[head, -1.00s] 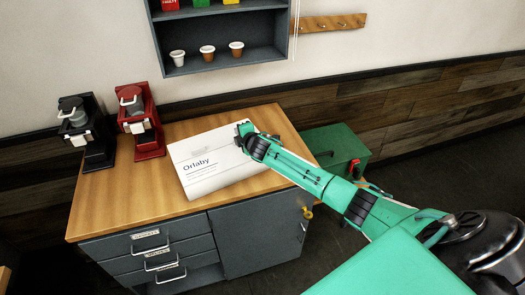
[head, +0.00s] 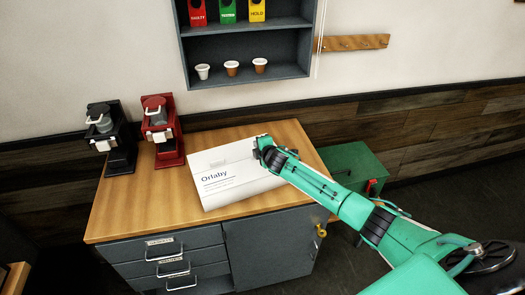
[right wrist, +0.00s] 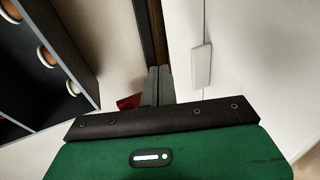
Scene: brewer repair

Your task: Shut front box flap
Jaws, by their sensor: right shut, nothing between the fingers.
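The white box (head: 225,187) marked "Orlaby" lies on the wooden counter. Its top looks covered by white panels, and a small tab shows on the top near the back. I cannot tell exactly how the front flap sits. My right gripper (head: 258,150) is at the box's right side, close to its upper edge; I cannot tell whether it touches. In the right wrist view the fingers (right wrist: 158,86) are together and empty, beside a white box surface (right wrist: 240,65) with a pale tab. My right forearm hides the box's right end. My left gripper is not in view.
A black brewer (head: 112,140) and a red brewer (head: 162,132) stand at the counter's left back. A wall shelf (head: 245,75) holds several cups. A green box (head: 350,165) is right of the counter (head: 140,200). The counter's front left is clear.

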